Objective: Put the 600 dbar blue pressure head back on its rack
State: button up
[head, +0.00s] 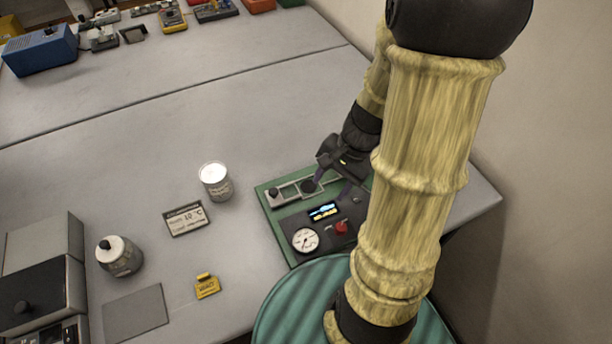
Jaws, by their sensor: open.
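My gripper (335,182) is at the end of my arm, with two purplish fingers spread apart. It is over the right end of a pale bar (291,193) on a green board (264,205). A dark round piece (309,186) sits at that end, close to the left finger. A smaller dark knob is at the bar's left end. I cannot tell whether either is the 600 dbar blue pressure head, or whether the bar is its rack. No label or blue colour can be made out there. My arm hides the right part of the board.
The board carries a dark panel with a gauge (305,240), a small screen and a red knob (341,227). The table's middle is clear.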

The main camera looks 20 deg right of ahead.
jog(key=a+r+n+t+h, duration=0.2)
jog(key=a+n, duration=0.4)
jog(key=n, duration=0.4)
jog(key=shift+w+r+n+h, duration=0.25)
jog(key=shift+r+n+h, duration=0.15)
jog(key=shift+r+h, duration=0.5)
jog(key=shift+r, duration=0.1)
